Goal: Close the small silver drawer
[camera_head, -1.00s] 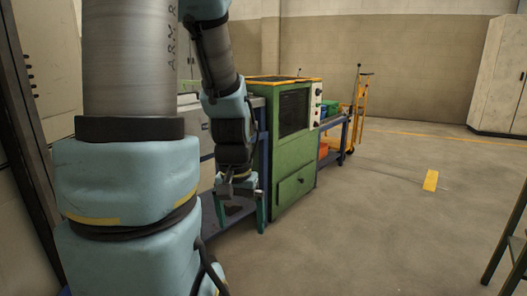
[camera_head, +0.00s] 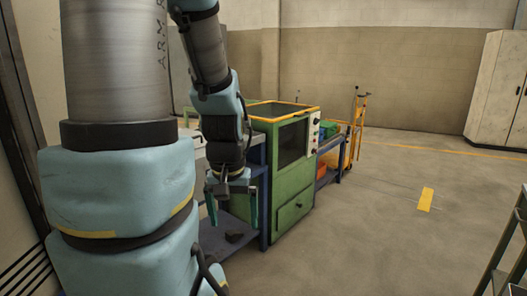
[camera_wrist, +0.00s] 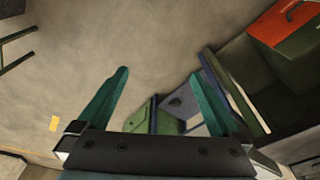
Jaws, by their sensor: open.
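My gripper (camera_head: 232,214) hangs below my arm, its teal fingers pointing down and spread apart, with nothing between them. It is in front of the blue-framed bench (camera_head: 263,215), left of the green cabinet (camera_head: 293,165). In the wrist view my open gripper (camera_wrist: 160,78) is over bare floor, with a green cabinet part (camera_wrist: 143,117) beyond the fingers. I cannot clearly make out a small silver drawer in either view; my arm hides part of the bench. The green cabinet has a green lower drawer front with a dark knob, which looks shut.
A dark item (camera_head: 236,237) lies on the bench's lower shelf. A yellow trolley (camera_head: 357,125) stands beyond the cabinet. A dark metal frame (camera_head: 505,255) is at the right edge. The floor between is clear, with a yellow marking (camera_head: 426,199). A red-and-green object (camera_wrist: 290,35) shows in the wrist view.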

